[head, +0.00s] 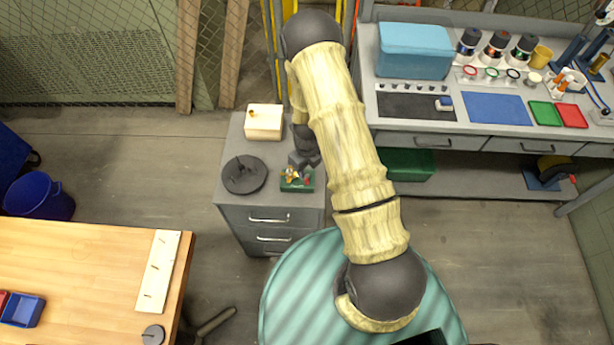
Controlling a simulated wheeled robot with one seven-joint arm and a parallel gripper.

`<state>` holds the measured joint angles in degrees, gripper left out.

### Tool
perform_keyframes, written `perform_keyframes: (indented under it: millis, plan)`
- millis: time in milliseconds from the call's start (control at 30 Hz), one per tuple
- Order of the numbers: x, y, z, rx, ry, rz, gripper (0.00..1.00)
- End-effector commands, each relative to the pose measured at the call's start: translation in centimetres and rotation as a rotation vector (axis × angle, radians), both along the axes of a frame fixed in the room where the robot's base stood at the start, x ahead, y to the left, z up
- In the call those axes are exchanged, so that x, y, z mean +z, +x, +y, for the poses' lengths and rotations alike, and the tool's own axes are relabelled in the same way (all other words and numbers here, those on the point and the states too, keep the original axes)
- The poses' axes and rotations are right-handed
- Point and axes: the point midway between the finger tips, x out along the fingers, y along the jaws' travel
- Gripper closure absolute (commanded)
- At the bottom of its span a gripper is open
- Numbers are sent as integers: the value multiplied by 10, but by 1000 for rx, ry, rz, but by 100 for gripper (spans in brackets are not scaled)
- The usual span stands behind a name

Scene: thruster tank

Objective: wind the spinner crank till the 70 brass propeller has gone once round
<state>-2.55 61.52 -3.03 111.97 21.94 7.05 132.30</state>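A small green block (291,186) sits on top of the grey drawer cabinet (232,198). It carries small brass-yellow parts (289,174) and a small red part (307,178); they are too small to tell which is the propeller and which the crank. My gripper (303,168) points down at this block from above and behind. Its fingertips overlap the small parts in the picture, and I cannot tell if they touch them. Whether the fingers are open or shut does not show. No number can be read on any part.
A dark round disc (244,176) with upright bits lies left of the block, and a cream box (264,123) stands behind. My arm crosses the middle of the view. A workbench (460,132) with jars and mats is at right, a wooden table (85,270) at lower left.

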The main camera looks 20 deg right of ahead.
Motion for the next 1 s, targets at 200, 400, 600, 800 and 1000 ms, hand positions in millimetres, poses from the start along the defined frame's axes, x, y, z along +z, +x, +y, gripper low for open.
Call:
perform_keyframes:
  millis: [200, 400, 600, 800, 1000]
  plan:
    - [-28, -1, 0, 0, 1, 3, 64]
    - [-53, 0, 0, 0, 0, 1, 64]
    - [-67, 0, 0, 0, 1, 0, 64]
    - [-68, 0, 0, 0, 1, 0, 64]
    - [-68, 0, 0, 0, 1, 0, 85]
